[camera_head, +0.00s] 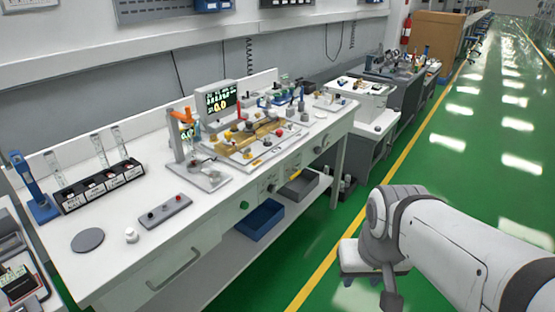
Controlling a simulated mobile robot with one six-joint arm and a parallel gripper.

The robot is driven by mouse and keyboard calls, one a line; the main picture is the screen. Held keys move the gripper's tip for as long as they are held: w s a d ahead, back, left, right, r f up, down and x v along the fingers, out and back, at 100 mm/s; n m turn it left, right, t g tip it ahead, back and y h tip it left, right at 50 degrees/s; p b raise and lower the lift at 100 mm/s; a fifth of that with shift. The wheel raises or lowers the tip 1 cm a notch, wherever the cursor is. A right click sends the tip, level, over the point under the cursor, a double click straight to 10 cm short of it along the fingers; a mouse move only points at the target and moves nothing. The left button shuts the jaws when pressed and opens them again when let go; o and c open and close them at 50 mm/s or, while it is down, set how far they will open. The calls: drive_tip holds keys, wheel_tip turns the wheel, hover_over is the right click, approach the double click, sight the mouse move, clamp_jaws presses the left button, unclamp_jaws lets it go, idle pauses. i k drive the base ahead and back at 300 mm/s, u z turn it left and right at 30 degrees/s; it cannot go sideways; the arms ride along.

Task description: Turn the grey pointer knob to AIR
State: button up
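A small round grey knob (321,146) shows on the front face of the white cart (210,232), near its right end. It may be the pointer knob, but its pointer direction and any AIR marking are too small to read. My gripper (378,285) hangs at the end of my white and grey arm, over the green floor at the lower right. It is well apart from the cart and its front panel. Its fingers are small and partly hidden by the wrist, so whether they are open or shut is unclear.
A blue bin (260,220) and a grey bin (299,185) sit below the cart's top. A green button (244,205) is on the front. A monitor (216,103) and a rack (103,187) stand on top. The green aisle (470,130) at right is clear.

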sight(272, 188)
drive_tip(key=z, duration=0.05)
drive_tip(key=i, duration=1)
drive_tip(key=u, duration=0.05)
